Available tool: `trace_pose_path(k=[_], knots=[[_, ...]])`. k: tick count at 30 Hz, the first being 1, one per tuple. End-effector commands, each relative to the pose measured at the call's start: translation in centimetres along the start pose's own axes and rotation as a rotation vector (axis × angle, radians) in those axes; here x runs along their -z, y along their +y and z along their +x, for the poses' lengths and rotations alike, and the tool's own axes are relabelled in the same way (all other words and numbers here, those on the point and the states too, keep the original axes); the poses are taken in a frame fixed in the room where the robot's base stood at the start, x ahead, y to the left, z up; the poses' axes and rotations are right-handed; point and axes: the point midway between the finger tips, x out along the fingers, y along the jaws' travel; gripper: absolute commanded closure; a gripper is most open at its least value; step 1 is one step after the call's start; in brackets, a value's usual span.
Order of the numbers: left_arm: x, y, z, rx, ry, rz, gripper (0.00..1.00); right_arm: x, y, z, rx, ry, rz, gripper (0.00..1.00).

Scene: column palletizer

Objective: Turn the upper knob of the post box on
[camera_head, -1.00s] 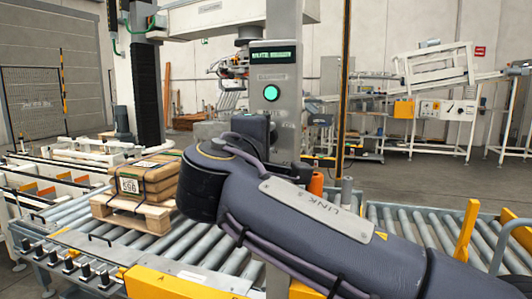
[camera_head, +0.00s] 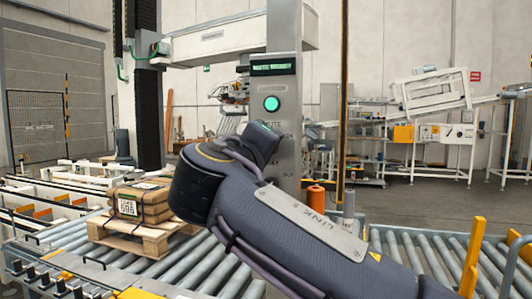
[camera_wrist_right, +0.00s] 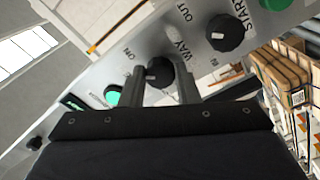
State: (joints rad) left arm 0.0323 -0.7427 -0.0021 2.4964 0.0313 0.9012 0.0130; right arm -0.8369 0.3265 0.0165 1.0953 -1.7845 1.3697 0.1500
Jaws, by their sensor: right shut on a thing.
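The post box (camera_head: 285,97) is a grey column with a display and a green light on its front; my right arm hides its lower face in the head view. In the right wrist view its panel (camera_wrist_right: 95,72) runs slantwise. The upper knob (camera_wrist_right: 158,70), black with a pale mark, sits near an "ON" label, on the green light's side of the other knob. My right gripper (camera_wrist_right: 160,74) is shut on it, one finger on each side. The lower black knob (camera_wrist_right: 225,33), beside "WAY OUT" and "IN", is free. My left gripper is not in view.
A green button (camera_wrist_right: 276,8) by "START" lies beyond the lower knob. Strapped boxes (camera_head: 140,203) on a wooden pallet (camera_head: 135,238) stand on the roller conveyor (camera_head: 195,265) at left. An orange cylinder (camera_head: 316,199) stands right of the post.

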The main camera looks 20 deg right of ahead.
Motion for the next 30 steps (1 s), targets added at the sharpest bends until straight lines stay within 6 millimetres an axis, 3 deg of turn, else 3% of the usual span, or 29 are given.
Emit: trace_pose_path(k=[9,10,15,24,30], knots=[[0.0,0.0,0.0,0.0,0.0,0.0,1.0,-0.1,-0.2,0.0,0.003,-0.003,0.001,0.94],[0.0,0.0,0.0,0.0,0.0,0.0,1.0,-0.1,-0.2,0.0,0.003,-0.003,0.001,0.7],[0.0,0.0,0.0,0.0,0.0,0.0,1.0,0.0,-0.1,0.0,0.003,-0.002,0.001,0.5],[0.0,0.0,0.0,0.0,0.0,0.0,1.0,0.0,-0.1,-0.2,0.001,0.0,0.001,0.5],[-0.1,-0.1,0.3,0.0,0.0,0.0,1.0,0.1,-0.2,-3.0,0.003,0.005,0.001,0.5]])
